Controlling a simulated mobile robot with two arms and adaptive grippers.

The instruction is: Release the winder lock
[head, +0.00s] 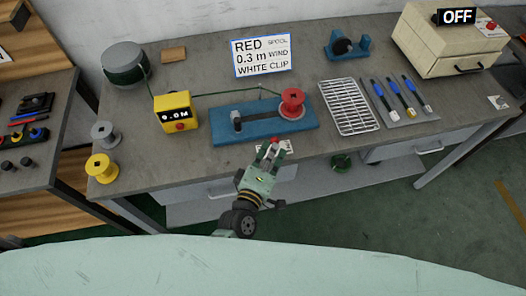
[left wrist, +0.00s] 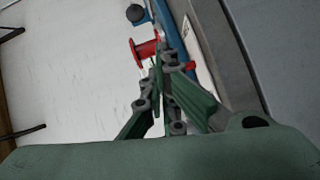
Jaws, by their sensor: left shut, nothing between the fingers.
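The winder is a blue base (head: 262,131) on the bench, with a red spool (head: 292,103) at its right end and a dark upright part (head: 237,122) at its left. The red spool (left wrist: 147,50) and blue base (left wrist: 185,33) also show in the left wrist view. A small red knob (left wrist: 190,66) shows beside the blue base there; I cannot tell if it is the lock. My left gripper (head: 273,148) is shut and empty, just in front of the winder's front edge. In the left wrist view its fingertips (left wrist: 166,60) are close to the red knob. My right gripper is not in view.
A yellow counter (head: 176,112) reading 0.0 M stands left of the winder, and a wire rack (head: 348,106) stands right. Grey (head: 105,134) and yellow (head: 101,167) spools sit at the bench's left.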

